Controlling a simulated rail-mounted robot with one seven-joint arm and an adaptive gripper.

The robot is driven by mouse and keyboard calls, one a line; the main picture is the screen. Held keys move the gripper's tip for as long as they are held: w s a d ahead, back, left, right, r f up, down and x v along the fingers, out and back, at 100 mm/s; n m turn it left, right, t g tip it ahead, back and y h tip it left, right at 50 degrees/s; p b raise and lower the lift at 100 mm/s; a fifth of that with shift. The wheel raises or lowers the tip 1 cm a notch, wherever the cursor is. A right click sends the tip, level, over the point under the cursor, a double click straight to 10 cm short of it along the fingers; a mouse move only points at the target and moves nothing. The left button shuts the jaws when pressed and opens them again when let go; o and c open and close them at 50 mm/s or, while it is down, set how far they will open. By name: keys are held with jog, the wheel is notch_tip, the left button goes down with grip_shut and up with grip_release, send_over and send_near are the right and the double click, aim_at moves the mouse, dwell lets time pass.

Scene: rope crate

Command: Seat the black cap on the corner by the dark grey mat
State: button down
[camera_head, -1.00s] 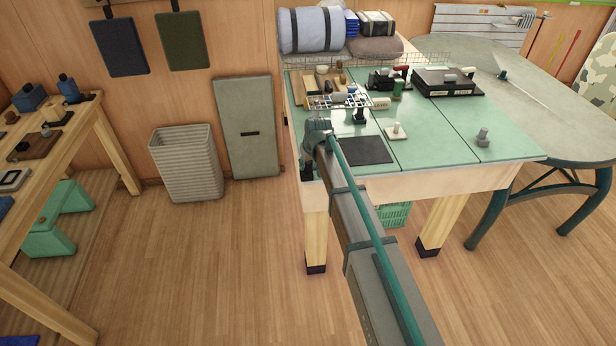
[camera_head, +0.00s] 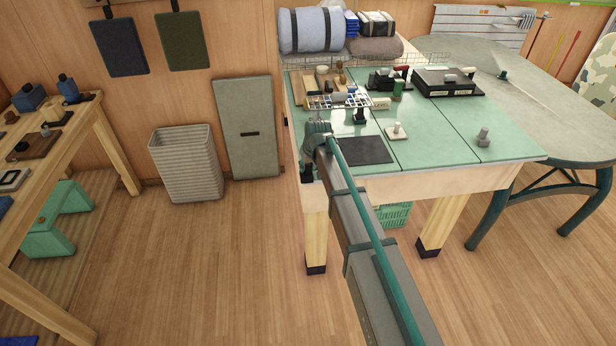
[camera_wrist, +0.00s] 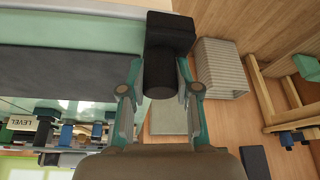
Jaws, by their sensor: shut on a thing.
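The black cap (camera_wrist: 170,35) is a dark block with a rounded stub, held between the fingers of my gripper (camera_wrist: 160,90) in the wrist view. In the head view my gripper (camera_head: 307,163) points down at the front left corner of the green-topped table, with the cap (camera_head: 307,174) at its tip. The dark grey mat (camera_head: 364,150) lies flat to the right of it; in the wrist view the mat (camera_wrist: 65,62) is a wide band left of the cap. The cap covers the corner in the wrist view; I cannot tell whether they touch.
A ribbed bin (camera_head: 186,165) stands on the floor to the left. Open floor lies left of the table.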

jog(key=shift+f, duration=0.6)
dwell(0.4)
jog(key=c, duration=0.7)
grip_release()
jog(key=shift+c, duration=0.2)
jog(key=shift+r, duration=0.1)
jog(key=v, duration=1.2)
jog(key=shift+w, duration=0.15)
